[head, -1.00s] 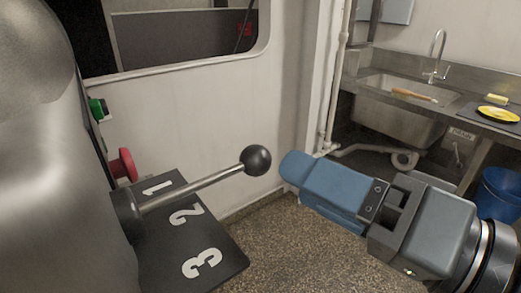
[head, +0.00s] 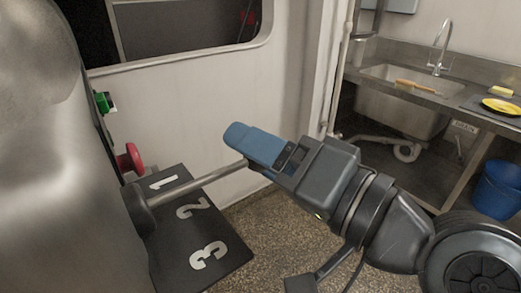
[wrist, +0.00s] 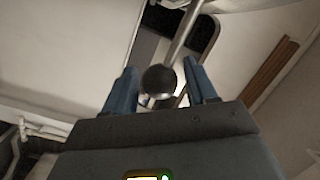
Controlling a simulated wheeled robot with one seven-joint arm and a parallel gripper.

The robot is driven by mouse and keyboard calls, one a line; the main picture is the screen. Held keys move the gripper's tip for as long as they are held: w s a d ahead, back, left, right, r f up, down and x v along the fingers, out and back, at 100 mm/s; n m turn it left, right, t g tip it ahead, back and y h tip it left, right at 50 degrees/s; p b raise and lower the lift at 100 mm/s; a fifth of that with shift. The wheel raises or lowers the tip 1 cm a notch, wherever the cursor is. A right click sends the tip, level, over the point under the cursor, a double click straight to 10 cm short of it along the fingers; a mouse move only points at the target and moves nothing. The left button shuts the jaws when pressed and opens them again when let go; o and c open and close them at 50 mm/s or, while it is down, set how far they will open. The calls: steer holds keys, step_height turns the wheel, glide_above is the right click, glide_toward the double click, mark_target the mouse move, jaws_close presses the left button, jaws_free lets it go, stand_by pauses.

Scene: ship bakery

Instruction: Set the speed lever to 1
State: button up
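The speed lever is a metal rod (head: 200,184) on a dark hub, ending in a black ball knob (wrist: 158,82). It stands over a black plate (head: 235,250) with white numbers 1, 2 and 3. In the head view the rod crosses between the 1 (head: 163,184) and the 2 (head: 192,208). My gripper (head: 238,136) is at the lever's free end and hides the knob there. In the wrist view the knob lies between the two blue fingers of my gripper (wrist: 160,68). The fingers are apart, with a gap visible at the right of the knob.
A green button (head: 104,102) and a red knob (head: 130,158) are on the grey machine (head: 40,150) at left. Speckled floor is open below.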

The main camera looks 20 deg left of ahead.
jaws_close()
stand_by(0.3)
steer(key=shift+w, duration=0.1)
steer(key=w+a+n+g+b, duration=0.1)
steer(key=a+n+g+b, duration=0.2)
steer(key=a+n+g, duration=0.2)
steer(key=shift+w+a+n+g+y, duration=0.4)
steer(key=shift+a+g, duration=0.3)
steer(key=shift+g, duration=1.1)
steer(key=shift+r, duration=0.1)
steer(key=shift+o, duration=0.6)
jaws_free()
steer(key=shift+a, duration=0.1)
steer(key=w+d+b, duration=0.1)
steer(key=d, duration=0.6)
steer(key=shift+w+d, duration=0.15)
steer(key=shift+d, duration=0.2)
